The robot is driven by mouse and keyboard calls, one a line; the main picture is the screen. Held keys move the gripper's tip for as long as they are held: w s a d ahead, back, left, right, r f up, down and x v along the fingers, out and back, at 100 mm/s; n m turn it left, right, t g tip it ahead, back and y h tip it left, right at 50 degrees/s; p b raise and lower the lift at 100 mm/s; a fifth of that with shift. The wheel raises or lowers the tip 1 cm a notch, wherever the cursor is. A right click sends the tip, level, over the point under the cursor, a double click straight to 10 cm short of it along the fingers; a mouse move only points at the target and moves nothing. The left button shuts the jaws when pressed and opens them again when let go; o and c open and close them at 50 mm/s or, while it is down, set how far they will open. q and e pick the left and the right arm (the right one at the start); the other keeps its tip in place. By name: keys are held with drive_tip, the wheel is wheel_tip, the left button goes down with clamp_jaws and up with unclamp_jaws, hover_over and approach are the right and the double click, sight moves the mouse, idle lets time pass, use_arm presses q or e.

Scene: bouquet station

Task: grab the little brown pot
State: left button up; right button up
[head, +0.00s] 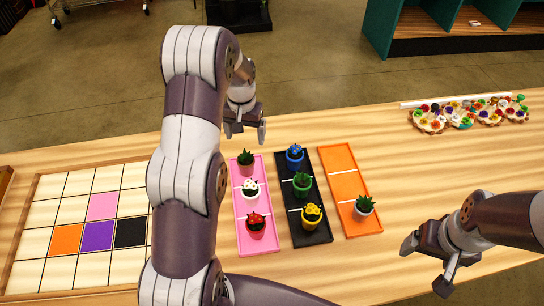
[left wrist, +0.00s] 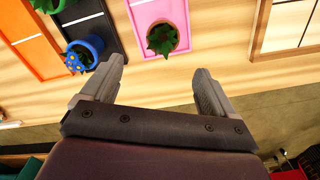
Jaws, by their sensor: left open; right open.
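The little brown pot (head: 246,170) holds a dark green plant and stands at the far end of the pink tray (head: 259,240). In the left wrist view the brown pot (left wrist: 180,40) shows just ahead of my fingers, mostly covered by its leaves. My left gripper (head: 245,132) is open and empty, above and beyond the pot in the head view. In the left wrist view my left gripper (left wrist: 156,72) has its fingers spread to either side of the pot's line, apart from it. My right gripper (head: 425,266) is open and empty at the right.
A white-flowered pot (head: 250,190) and a red pot (head: 256,229) share the pink tray. The black tray (head: 308,238) beside it holds a blue pot (head: 294,158), a green pot (head: 302,187) and a yellow pot (head: 311,218). An orange tray (head: 343,185) holds a white pot (head: 363,211).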

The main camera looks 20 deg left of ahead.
sight(245, 154)
use_arm(q)
drive_tip(key=f, duration=0.1)
drive_tip(key=s+f+p, duration=0.1)
drive_tip(key=f, duration=0.1)
drive_tip(key=shift+s+a+f, duration=0.1)
drive_tip(key=shift+a+f, duration=0.1)
drive_tip(key=shift+f, duration=0.1)
wheel_tip(245, 154, down, 7)
drive_tip(key=p, duration=0.3)
drive_tip(key=shift+d+f, duration=0.1)
drive_tip(key=shift+f, duration=0.3)
drive_tip(key=c, duration=1.3)
drive_tip(key=shift+c, duration=0.5)
use_arm(e)
drive_tip(key=r, duration=0.4)
drive_tip(key=shift+s+a+r, duration=0.15)
drive_tip(key=shift+a+r, duration=0.1)
use_arm(q)
drive_tip(key=shift+w+r, duration=0.15)
drive_tip(key=shift+w, duration=0.05)
use_arm(e)
drive_tip(key=shift+f, duration=0.1)
